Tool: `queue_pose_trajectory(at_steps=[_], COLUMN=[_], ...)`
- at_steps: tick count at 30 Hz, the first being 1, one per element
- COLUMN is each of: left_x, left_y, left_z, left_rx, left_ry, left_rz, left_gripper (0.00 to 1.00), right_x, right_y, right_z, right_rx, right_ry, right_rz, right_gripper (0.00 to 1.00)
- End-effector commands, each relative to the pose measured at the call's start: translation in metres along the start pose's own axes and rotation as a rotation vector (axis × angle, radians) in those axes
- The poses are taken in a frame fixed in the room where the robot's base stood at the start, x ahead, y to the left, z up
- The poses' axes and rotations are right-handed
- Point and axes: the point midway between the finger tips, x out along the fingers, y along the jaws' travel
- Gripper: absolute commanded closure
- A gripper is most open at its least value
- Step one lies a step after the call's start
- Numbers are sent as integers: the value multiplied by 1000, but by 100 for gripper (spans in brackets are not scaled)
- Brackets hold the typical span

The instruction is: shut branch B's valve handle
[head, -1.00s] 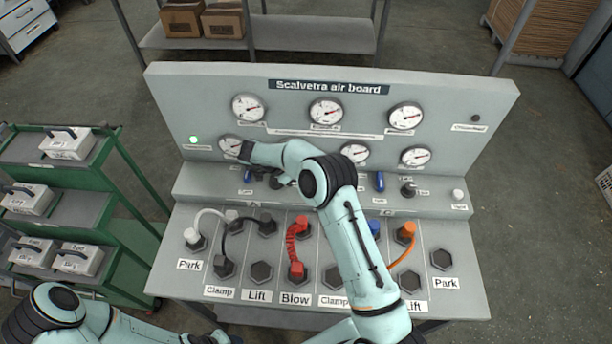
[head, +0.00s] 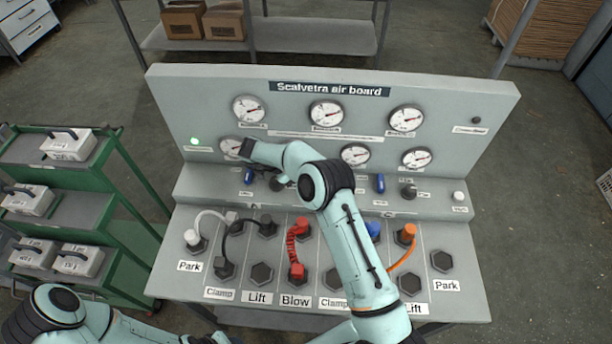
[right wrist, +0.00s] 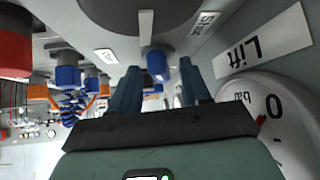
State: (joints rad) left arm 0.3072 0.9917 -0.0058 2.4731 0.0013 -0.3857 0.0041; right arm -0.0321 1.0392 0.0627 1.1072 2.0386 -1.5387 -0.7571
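The grey Scalvetra air board (head: 480,130) fills the middle of the head view. A blue valve handle (head: 248,175) sits on its ledge, below and right of a lower-row gauge (head: 230,146). My right gripper (head: 247,152) is just above this handle; its fingertips are hard to make out there. In the right wrist view the open fingers (right wrist: 160,85) point at a blue handle (right wrist: 158,65), seen between their tips with no clear contact. A "Shut" plate (right wrist: 205,22) is beside it. I cannot read its branch letter. Another blue handle (head: 380,183) is farther right. My forearm hides the middle ledge. My left gripper (head: 212,338) is low, partly cut off.
A red hose (head: 292,245), an orange hose (head: 403,255) and other plugs stand on the sloped front panel. A gauge (right wrist: 265,120) is close beside my right gripper. A green cart (head: 110,215) stands left, and a shelf with boxes (head: 222,25) is behind.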

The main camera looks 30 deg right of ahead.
Motion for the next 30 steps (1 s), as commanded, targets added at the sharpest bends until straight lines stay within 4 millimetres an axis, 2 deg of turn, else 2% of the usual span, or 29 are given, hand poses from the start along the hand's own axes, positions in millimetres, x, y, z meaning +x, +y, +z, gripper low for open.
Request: queue_pose_trajectory(at_steps=[5,8,21,30], left_x=[0,0,0,0], left_y=[0,0,0,0], left_z=[0,0,0,0], left_rx=[0,0,0,0], left_ry=[0,0,0,0], left_rz=[0,0,0,0], left_gripper=[57,57,57,57], right_x=[-4,-14,-110,-133], right_y=[0,0,0,0], right_z=[0,1,1,0], right_rx=[-1,-1,1,0], right_ry=[-1,-2,-3,0], right_rz=[-1,-3,-2,-1], right_gripper=[53,53,53,53])
